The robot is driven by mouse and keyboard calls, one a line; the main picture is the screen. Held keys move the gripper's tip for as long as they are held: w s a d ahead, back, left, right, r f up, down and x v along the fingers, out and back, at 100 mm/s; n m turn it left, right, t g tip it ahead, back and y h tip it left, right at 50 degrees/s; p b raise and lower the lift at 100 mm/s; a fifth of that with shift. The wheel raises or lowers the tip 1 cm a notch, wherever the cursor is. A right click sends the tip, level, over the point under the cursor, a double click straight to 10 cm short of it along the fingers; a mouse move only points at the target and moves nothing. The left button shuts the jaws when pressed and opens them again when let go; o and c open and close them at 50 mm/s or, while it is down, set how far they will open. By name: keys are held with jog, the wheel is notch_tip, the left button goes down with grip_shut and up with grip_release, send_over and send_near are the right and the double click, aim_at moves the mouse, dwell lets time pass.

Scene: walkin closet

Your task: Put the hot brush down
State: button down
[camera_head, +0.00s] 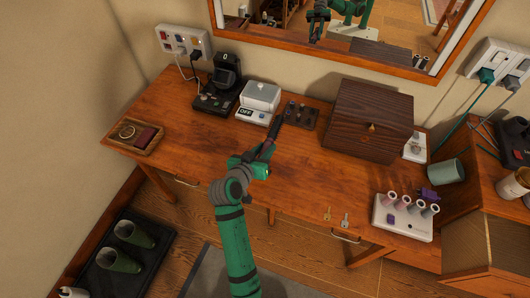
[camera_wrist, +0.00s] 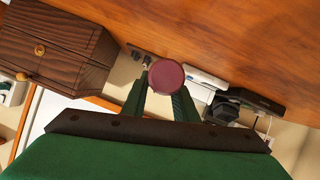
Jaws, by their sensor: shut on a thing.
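My gripper (camera_head: 268,150) is over the middle of the wooden desk, shut on the hot brush (camera_head: 276,127). The brush is a slim dark rod in the head view, pointing toward the back of the desk. In the wrist view its round mauve end (camera_wrist: 166,77) shows between my two fingers (camera_wrist: 160,100); the rest of it is hidden behind that end. The brush's far end is near a small dark holder (camera_head: 302,115); I cannot tell whether they touch. A white device marked OFF (camera_head: 258,101) stands just left of the holder.
A dark wooden box (camera_head: 368,120) stands right of the holder. A black device (camera_head: 222,88) and a small tray (camera_head: 134,136) are at the left. A white rack with rolls (camera_head: 403,218) and two keys (camera_head: 337,216) are at the front right. The desk's (camera_head: 200,150) left-centre is bare.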

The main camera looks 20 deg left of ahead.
jog(key=shift+w+a+f, duration=0.25)
jog(key=shift+w+f, duration=0.75)
jog(key=shift+f, duration=0.1)
jog(key=shift+w+f, duration=0.15)
jog(key=shift+f, duration=1.5)
jog(key=shift+f, duration=0.15)
jog(key=c, duration=1.7)
grip_release()
jog(key=shift+a, duration=0.1)
